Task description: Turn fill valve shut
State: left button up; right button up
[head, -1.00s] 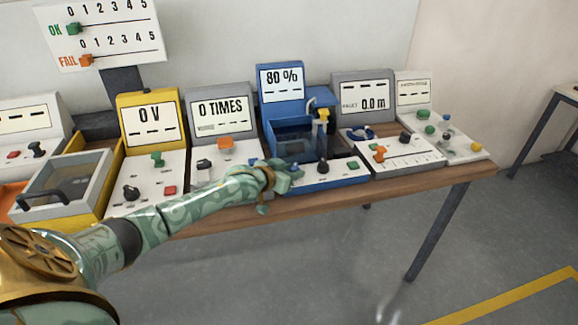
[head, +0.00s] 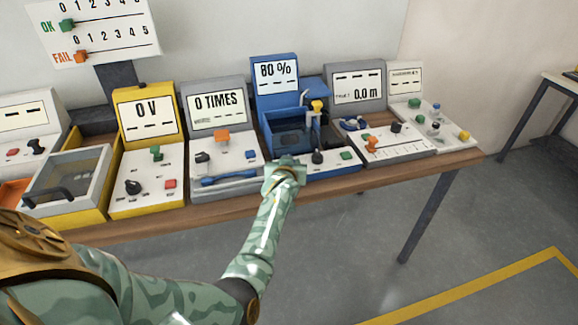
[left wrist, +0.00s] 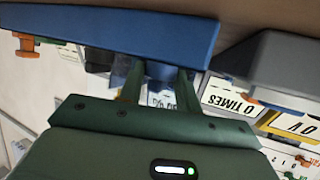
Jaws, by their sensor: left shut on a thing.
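The blue station (head: 276,94) stands mid-bench in the head view, its display reading 80 %. It has an open blue tank, a yellow-topped tap (head: 317,106), a black knob (head: 317,157) and a green button (head: 347,155). My left gripper (head: 286,168) is at the front left of its panel and hides what lies there. In the left wrist view, upside down, its two green fingers are on either side of a blue part (left wrist: 160,70), seemingly the fill valve, partly hidden under the blue panel edge. My right gripper is not in view.
Left of it stands a grey station (head: 222,122) reading 0 TIMES, with a blue lever (head: 228,178) close to my gripper. A yellow station (head: 150,110) is farther left. Grey stations with small knobs stand to the right. Free floor lies in front of the bench.

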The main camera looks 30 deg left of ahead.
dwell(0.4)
pick_arm(q)
jog(key=o, duration=1)
jog(key=shift+c, duration=0.2)
